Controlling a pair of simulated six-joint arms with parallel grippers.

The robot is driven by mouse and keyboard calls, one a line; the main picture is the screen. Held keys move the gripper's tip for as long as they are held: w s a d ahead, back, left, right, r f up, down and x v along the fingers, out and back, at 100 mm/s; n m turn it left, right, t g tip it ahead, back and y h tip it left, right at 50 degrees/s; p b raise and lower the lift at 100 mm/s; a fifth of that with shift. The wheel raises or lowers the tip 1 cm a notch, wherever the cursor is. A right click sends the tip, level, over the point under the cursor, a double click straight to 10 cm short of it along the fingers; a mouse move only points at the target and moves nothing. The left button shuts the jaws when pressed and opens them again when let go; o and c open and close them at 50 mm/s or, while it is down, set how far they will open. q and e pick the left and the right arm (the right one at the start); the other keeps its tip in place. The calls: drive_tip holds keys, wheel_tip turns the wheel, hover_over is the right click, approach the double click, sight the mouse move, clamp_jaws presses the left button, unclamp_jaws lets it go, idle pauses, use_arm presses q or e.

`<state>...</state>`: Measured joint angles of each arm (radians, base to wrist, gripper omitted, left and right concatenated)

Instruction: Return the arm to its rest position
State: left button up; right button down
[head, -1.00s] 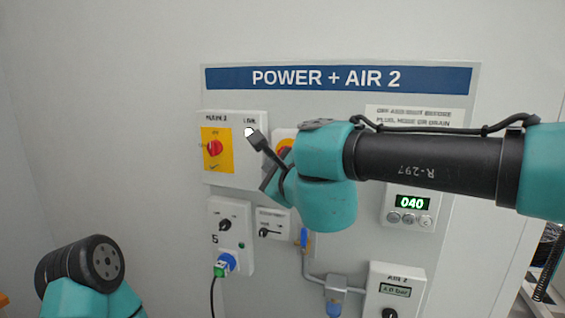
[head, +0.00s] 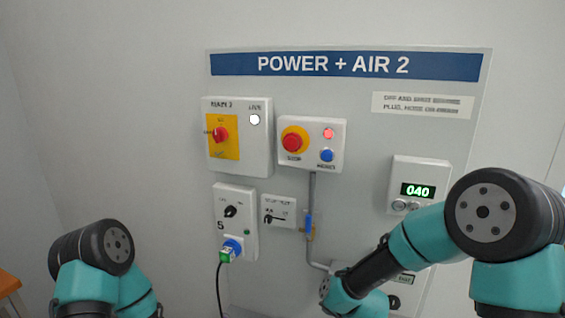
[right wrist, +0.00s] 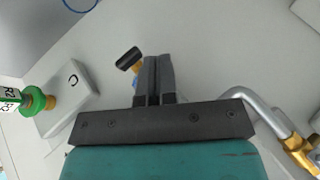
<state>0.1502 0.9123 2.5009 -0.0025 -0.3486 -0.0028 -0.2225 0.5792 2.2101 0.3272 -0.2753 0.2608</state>
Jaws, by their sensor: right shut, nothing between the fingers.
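My right arm (head: 425,240) is folded low at the right in the head view, in front of the panel's lower right. Its gripper cannot be made out there. In the right wrist view my right gripper (right wrist: 154,80) has its two dark fingers pressed together, with nothing between them. A black handle (right wrist: 127,58) with a brass-coloured part shows just beyond the fingertips; I cannot tell the gap. My left arm (head: 100,255) is bent at the lower left of the head view, and its gripper is out of frame.
The POWER + AIR 2 panel (head: 350,120) carries a main switch box (head: 258,150), a stop box (head: 337,135) with its red lamp lit, a display unit (head: 425,172) reading 040, a plugged socket box (head: 236,200) and a pipe with a blue-handled valve (head: 309,226). In the wrist view a metal pipe (right wrist: 240,96) is close right.

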drive_tip(key=s+d+f+n+g, duration=0.2)
drive_tip(key=s+d+f+g, duration=0.1)
drive_tip(key=s+f, duration=0.7)
drive_tip(key=s+d+f+n+g, duration=0.2)
drive_tip(key=s+d+f, duration=0.3)
drive_tip(key=s+f, duration=0.5)
drive_tip(key=shift+s+d+f+g, duration=0.4)
drive_tip(key=shift+f+g, duration=0.3)
drive_tip(key=shift+f, duration=0.2)
